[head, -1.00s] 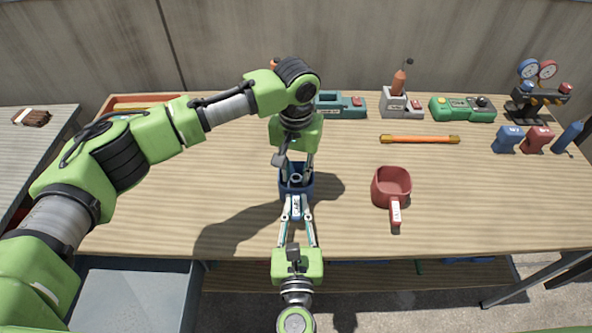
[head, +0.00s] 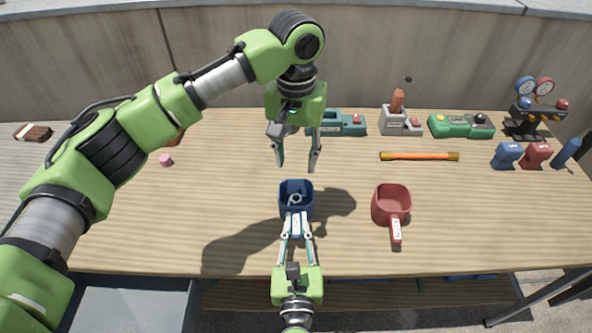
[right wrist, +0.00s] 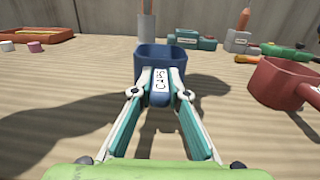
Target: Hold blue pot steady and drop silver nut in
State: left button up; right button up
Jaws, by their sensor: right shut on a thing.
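The blue pot (head: 284,205) stands upright on the workbench, its labelled handle toward me. The silver nut (head: 295,198), a pale ring, lies inside the pot. My right gripper (head: 297,228) is shut on the pot's handle; the right wrist view shows its fingers on both sides of the handle, with the blue pot (right wrist: 165,60) beyond. The nut is hidden there by the pot wall. My left gripper (head: 297,168) is open and empty, above and just behind the pot, apart from it.
A red pot (head: 380,207) stands to the right, its handle toward me. An orange bar (head: 419,156), a green device (head: 461,125) and a gauge set (head: 537,115) lie farther back. A small pink piece (head: 165,160) sits at left. The bench between the pots is clear.

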pick_arm(q)
jog(key=shift+r, duration=0.45)
pick_arm(e)
jog(key=o, duration=1)
jog(key=shift+c, duration=0.2)
jog(key=o, duration=0.5)
jog(key=shift+c, duration=0.2)
jog(key=s+b, duration=0.2)
jog(key=s, duration=0.5)
jog(key=shift+s+f, duration=0.1)
jog(key=shift+s, duration=0.3)
pick_arm(q)
jog(key=shift+f, duration=1.05)
pick_arm(e)
jog(key=shift+s, duration=0.6)
